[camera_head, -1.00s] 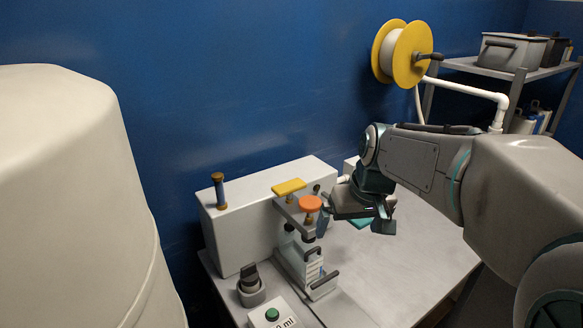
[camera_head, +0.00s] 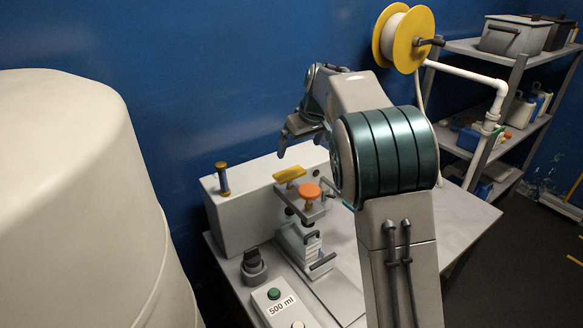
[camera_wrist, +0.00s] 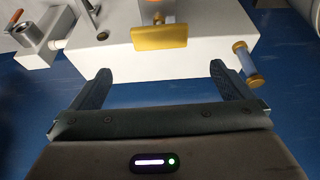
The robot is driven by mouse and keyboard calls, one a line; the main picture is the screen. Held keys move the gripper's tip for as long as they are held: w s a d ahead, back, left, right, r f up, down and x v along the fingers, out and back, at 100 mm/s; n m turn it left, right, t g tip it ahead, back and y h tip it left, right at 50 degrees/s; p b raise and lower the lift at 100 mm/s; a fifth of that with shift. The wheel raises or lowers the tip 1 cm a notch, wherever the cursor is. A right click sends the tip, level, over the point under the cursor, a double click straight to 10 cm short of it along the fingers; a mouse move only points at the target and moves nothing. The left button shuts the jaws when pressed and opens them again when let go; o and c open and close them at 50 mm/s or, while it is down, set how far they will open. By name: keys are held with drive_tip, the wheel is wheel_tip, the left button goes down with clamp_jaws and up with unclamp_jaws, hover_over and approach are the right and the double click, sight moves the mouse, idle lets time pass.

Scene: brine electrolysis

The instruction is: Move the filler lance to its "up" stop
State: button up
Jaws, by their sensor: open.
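The filler is a white box (camera_head: 240,215) on the bench, with a grey bracket (camera_head: 312,213) at its front. A yellow paddle handle (camera_head: 289,174) and an orange knob (camera_head: 309,191) sit on the bracket; I cannot tell which belongs to the lance. A bottle-like container (camera_head: 300,240) stands below the bracket. My gripper (camera_head: 300,135) is above and behind the yellow handle, fingers apart and empty. In the wrist view my open gripper (camera_wrist: 158,75) has the yellow handle (camera_wrist: 160,36) ahead, between the finger lines and not touching them.
A blue cylinder with yellow ends (camera_wrist: 245,65) stands on the box near one finger. A button panel labelled 500 ml (camera_head: 275,302) and a dark-topped holder (camera_head: 253,266) are in front. A large white tank (camera_head: 80,200) fills the left. A shelf (camera_head: 480,50) stands right.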

sight(290, 173)
drive_tip(key=p+x, duration=0.2)
drive_tip(key=x, duration=0.9)
drive_tip(key=shift+w+a+f, duration=0.1)
drive_tip(key=shift+f, duration=0.3)
drive_tip(key=c, duration=1.1)
drive_tip(key=shift+w+r+p, duration=0.1)
drive_tip(key=shift+r+p, duration=0.8)
drive_tip(key=shift+r, duration=1.4)
drive_tip(key=o, duration=1.1)
drive_tip(key=shift+r, duration=0.1)
